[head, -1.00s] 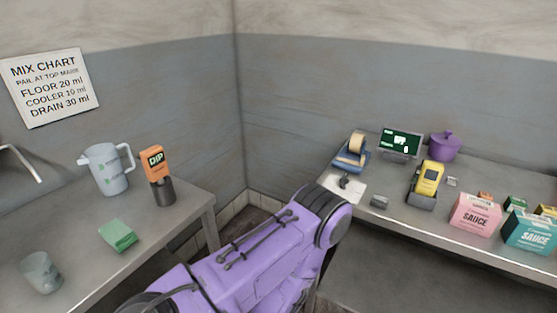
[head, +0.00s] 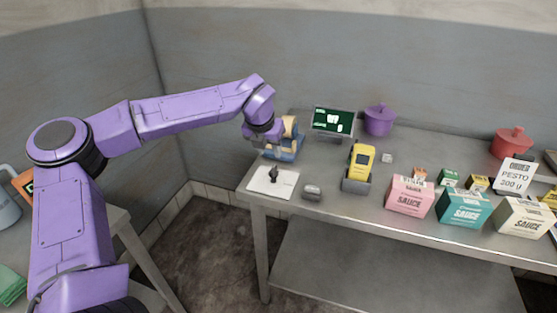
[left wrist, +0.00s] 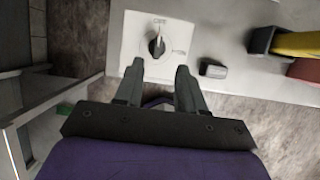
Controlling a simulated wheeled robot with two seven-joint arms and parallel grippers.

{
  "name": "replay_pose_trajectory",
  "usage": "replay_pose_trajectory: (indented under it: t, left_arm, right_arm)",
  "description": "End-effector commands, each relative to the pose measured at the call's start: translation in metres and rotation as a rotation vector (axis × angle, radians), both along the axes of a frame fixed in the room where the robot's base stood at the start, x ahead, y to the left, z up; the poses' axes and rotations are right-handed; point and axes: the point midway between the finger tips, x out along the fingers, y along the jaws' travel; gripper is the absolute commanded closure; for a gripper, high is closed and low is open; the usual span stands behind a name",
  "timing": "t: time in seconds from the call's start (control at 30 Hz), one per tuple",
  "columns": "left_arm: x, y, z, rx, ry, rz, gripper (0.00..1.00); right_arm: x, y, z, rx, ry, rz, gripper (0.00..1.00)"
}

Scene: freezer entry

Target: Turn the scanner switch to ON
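The scanner switch is a black knob (head: 274,173) on a white plate (head: 258,184) at the left end of the right-hand counter. In the left wrist view the knob (left wrist: 157,46) points up toward a label that looks like OFF; a second label at the plate's right is too small to read. My left gripper (left wrist: 159,70) is open and empty, its two fingertips just short of the knob and either side of its line. In the head view its fingers are hard to make out above the plate. A yellow scanner (head: 362,156) stands in a grey cradle. My right gripper is not in view.
A tape dispenser (head: 289,133) is close behind the plate. A small grey object (head: 312,192) lies to its right. A dark green display (head: 333,121), a purple pot (head: 379,119) and several sauce boxes stand farther right. The counter's front edge is near the plate.

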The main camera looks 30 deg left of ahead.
Motion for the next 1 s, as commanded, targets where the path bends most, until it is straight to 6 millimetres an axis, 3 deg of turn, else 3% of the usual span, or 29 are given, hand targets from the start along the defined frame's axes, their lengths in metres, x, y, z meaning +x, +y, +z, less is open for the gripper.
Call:
replay_pose_trajectory:
  t: [0.2, 0.4, 0.77, 0.8, 0.9, 1.0]
  left_arm:
    - [0.018, 0.007, -0.048, 0.006, 0.014, 0.004, 0.61]
    - [0.032, 0.009, -0.08, 0.008, 0.01, -0.001, 0.61]
    - [0.037, 0.009, -0.09, 0.009, 0.007, -0.004, 0.61]
    - [0.037, 0.009, -0.09, 0.009, 0.007, -0.004, 0.74]
    - [0.037, 0.009, -0.09, 0.009, 0.007, -0.004, 1.0]
    - [0.037, 0.009, -0.09, 0.009, 0.007, -0.004, 1.0]
  right_arm:
    - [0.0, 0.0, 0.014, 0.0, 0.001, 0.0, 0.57]
    - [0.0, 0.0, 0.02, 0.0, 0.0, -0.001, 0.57]
    - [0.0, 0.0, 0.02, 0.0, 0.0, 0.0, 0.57]
    - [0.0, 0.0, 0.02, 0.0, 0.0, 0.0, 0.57]
    - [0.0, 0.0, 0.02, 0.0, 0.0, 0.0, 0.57]
    - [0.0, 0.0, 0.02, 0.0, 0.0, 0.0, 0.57]
